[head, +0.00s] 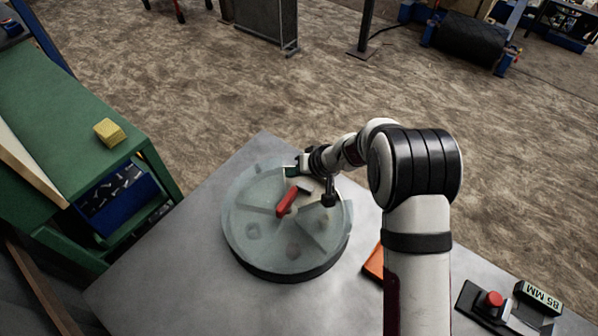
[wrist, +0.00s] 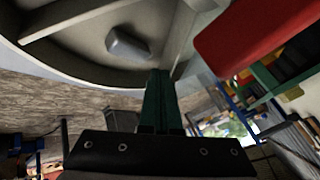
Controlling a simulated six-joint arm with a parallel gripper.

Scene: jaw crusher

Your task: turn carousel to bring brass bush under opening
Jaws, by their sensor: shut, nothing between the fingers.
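The carousel (head: 240,215) is a round, grey, divided dish on the metal table, under what looks like a clear cover. A red handle (head: 287,201) lies across its middle and also shows large in the wrist view (wrist: 255,32). Small dim shapes sit in several compartments; I cannot tell which is the brass bush. A grey block (wrist: 128,45) shows in one compartment in the wrist view. My gripper (head: 292,171) is at the carousel's far side, beyond the handle. Its dark green fingers (wrist: 160,95) are shut and empty. I cannot make out the opening clearly.
An orange item (head: 374,262) lies right of the carousel, partly behind my arm. A red button box (head: 490,300) and a block marked 85 MM (head: 540,297) stand at the front right. A green bench (head: 60,110) with a yellow block (head: 110,132) stands at left.

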